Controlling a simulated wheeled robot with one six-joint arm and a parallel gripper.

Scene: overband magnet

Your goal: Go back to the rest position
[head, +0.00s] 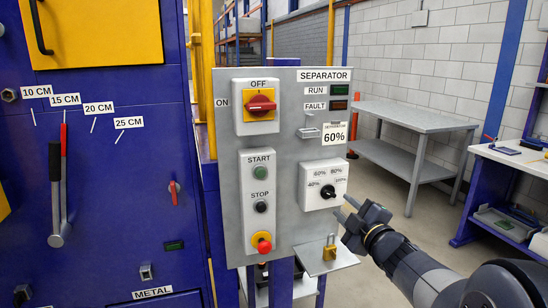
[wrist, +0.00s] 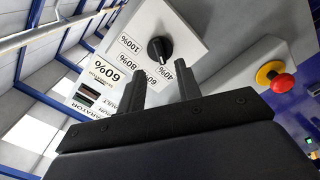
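My gripper (head: 350,212) is in the head view at the lower right of the grey separator panel (head: 285,90). Its fingers stand open and empty, also in the wrist view (wrist: 160,88). A black selector knob (head: 328,191) on a white box with percent labels lies just beyond the fingertips. The knob shows past the fingers in the wrist view (wrist: 160,49), apart from them. I cannot tell its exact setting. A tag above it reads 60%. The red rotary switch (head: 260,105) lies about level. The RUN (head: 340,90) and FAULT (head: 338,105) lamps look dark.
A brass padlock (head: 329,251) stands on a small ledge below the knob box. A red stop button (head: 264,244) is to its left. A blue machine (head: 110,200) fills the left side. A grey table (head: 415,116) and a blue bench (head: 510,165) stand at right, with open floor between.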

